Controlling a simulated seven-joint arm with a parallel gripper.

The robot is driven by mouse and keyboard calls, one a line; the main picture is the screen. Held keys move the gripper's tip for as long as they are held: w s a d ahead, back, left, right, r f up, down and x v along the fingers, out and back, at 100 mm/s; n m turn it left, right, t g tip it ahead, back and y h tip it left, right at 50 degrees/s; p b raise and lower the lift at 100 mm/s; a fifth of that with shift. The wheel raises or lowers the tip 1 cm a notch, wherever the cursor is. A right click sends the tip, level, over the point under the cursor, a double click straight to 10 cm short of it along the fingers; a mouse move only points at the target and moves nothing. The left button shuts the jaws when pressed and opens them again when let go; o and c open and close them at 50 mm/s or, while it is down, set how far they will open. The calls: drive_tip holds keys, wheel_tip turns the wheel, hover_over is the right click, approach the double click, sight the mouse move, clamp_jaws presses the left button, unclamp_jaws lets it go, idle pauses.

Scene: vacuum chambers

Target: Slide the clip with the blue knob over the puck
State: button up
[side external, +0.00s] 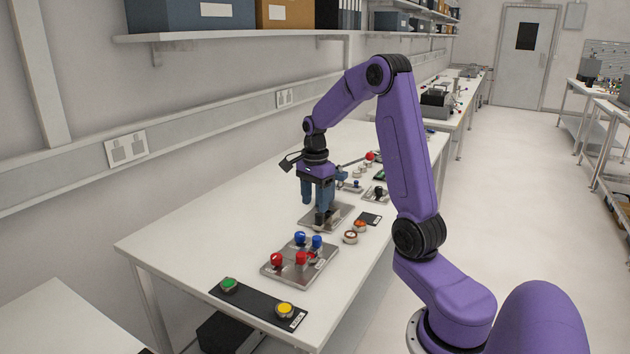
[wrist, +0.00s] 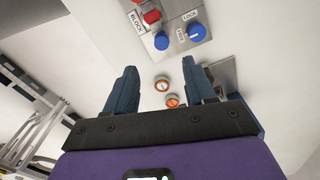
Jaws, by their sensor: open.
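Two blue knobs (side external: 300,238) (side external: 317,241) stand on a metal plate (side external: 284,280) beside two red ones. In the wrist view the blue knobs (wrist: 161,41) (wrist: 196,33) lie beyond my fingertips, near printed labels reading LOCK and BLOCK. I cannot tell which blue knob belongs to the clip, and no clip shape is clear. My gripper (side external: 316,205) is open and empty, pointing down above a second metal plate (side external: 343,211). Two small round pieces, one white with a brown rim (wrist: 162,85) and one orange (wrist: 173,101), show between my fingers. I cannot tell whether either is the puck.
Red knobs (side external: 277,259) (side external: 301,258) share the near plate. A black panel (side external: 256,306) with green and yellow buttons lies at the table's near end. A small dark tile (side external: 370,218) and other fixtures are close to my gripper. The table's left side is clear.

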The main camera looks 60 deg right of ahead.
drive_tip(key=shift+r, duration=2.8)
drive_tip(key=s+a+n, duration=0.2)
drive_tip(key=a+n, duration=0.5)
drive_tip(key=a, duration=0.3)
drive_tip(key=s+a+n, duration=0.3)
drive_tip(key=a+n, duration=0.5)
drive_tip(key=a, duration=0.2)
drive_tip(key=s+a+f+n, duration=0.1)
drive_tip(key=s+a+n, duration=0.3)
drive_tip(key=s+n, duration=0.5)
drive_tip(key=s+a+f+n, duration=0.2)
drive_tip(key=s+a+n, duration=0.2)
drive_tip(key=s+n, duration=0.5)
drive_tip(key=shift+s+a+n, duration=0.3)
drive_tip(key=shift+s+a, duration=0.1)
drive_tip(key=shift+s, duration=0.25)
drive_tip(key=shift+f, duration=0.1)
